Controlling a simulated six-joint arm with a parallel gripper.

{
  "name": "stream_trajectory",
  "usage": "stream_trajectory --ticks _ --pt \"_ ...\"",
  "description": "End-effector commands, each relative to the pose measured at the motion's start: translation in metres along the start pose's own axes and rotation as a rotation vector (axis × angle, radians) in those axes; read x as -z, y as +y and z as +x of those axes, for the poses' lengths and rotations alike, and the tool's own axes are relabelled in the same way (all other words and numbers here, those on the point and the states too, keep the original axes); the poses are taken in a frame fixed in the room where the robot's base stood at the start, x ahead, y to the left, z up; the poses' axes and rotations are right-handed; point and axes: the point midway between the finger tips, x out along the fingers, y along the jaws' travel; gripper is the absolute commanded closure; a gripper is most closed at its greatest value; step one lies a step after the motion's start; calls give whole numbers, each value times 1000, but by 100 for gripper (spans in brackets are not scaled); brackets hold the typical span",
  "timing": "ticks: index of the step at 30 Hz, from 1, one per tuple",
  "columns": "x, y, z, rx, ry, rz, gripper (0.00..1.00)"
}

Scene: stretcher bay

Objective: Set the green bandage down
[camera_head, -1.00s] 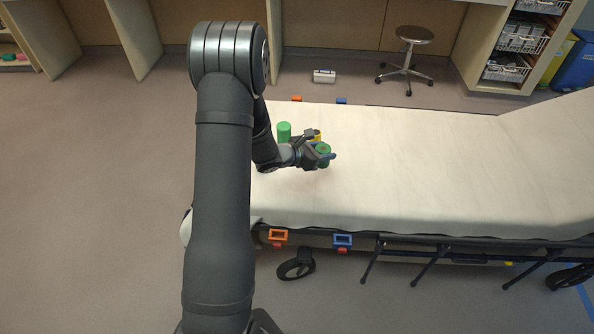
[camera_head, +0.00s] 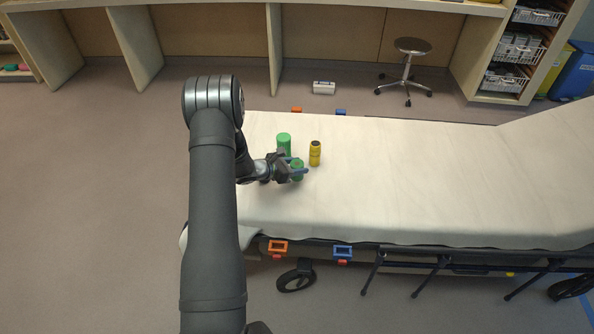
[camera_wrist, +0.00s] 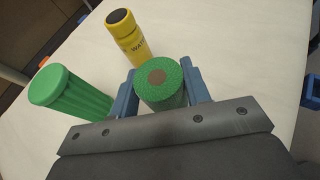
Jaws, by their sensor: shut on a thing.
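The green bandage (camera_wrist: 160,84) is a textured roll with a brown core, between the fingers of my gripper (camera_wrist: 160,92) in the wrist view. My gripper is shut on it. In the head view the bandage (camera_head: 297,172) shows in my gripper (camera_head: 298,168) over the left part of the white stretcher (camera_head: 430,180). Whether its underside touches the sheet cannot be told.
A green ribbed cylinder (camera_head: 284,143) stands close behind the bandage; it is at the left in the wrist view (camera_wrist: 70,95). A yellow bottle with a dark cap (camera_head: 315,153) stands to the right and behind. The sheet farther right is clear. Orange (camera_head: 278,248) and blue (camera_head: 342,252) clips sit on the near edge.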

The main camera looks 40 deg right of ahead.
Motion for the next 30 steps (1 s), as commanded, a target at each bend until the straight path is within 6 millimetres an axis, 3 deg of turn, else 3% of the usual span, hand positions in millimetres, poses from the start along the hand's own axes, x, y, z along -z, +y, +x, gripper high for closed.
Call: stream_trajectory --ticks 4,16,17,19,30 --pt "19 -1 8 0 0 -2 80" --pt "24 -1 10 0 0 0 80" --pt "23 -1 10 0 0 0 51" --pt "23 -1 10 0 0 0 37" --pt "20 0 8 0 -1 1 35"
